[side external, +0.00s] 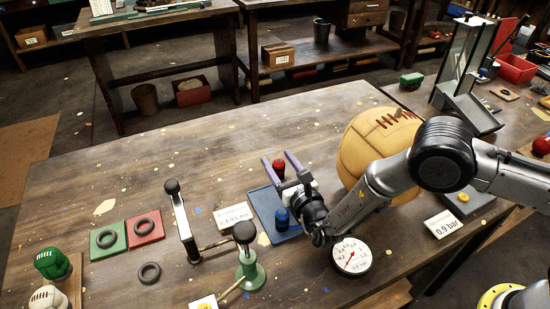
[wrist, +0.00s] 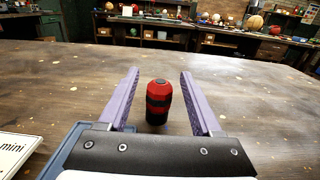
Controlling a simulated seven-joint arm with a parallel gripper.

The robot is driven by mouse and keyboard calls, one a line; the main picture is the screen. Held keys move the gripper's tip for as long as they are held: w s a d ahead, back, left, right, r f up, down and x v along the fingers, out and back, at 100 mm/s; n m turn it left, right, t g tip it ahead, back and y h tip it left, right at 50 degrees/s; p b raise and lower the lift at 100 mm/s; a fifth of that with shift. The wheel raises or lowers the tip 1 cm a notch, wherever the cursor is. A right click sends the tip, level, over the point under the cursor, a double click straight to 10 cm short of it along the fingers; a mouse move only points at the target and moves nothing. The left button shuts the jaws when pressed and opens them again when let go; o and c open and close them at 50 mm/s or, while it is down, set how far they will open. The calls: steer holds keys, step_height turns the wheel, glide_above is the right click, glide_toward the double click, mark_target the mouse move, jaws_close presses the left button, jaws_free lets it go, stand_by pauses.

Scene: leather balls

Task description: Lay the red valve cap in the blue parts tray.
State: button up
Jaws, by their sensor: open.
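The red valve cap (side external: 279,166), red with black bands, stands upright on the wooden table just beyond the far edge of the blue parts tray (side external: 262,203). In the wrist view the cap (wrist: 158,101) stands between the two purple fingers of my gripper (wrist: 159,73), with a gap on each side. My gripper (side external: 279,157) is open, low over the table, and reaches across the tray. A blue cap (side external: 282,219) stands in the tray, beside my wrist. My gripper hides part of the tray; a blue edge of it shows at lower left in the wrist view (wrist: 62,150).
A large tan leather ball (side external: 370,150) stands close to the right of my gripper. A dial gauge (side external: 352,255) lies in front. A small label card (side external: 234,217) and a green-based hand pump (side external: 250,270) are left of the tray. The table beyond the cap is clear.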

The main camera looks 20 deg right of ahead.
mark_target(279, 161)
step_height(279, 161, up, 5)
steer(key=shift+w, duration=0.15)
steer(key=shift+o, duration=0.5)
steer(key=shift+r, duration=0.6)
steer(key=shift+r, duration=0.1)
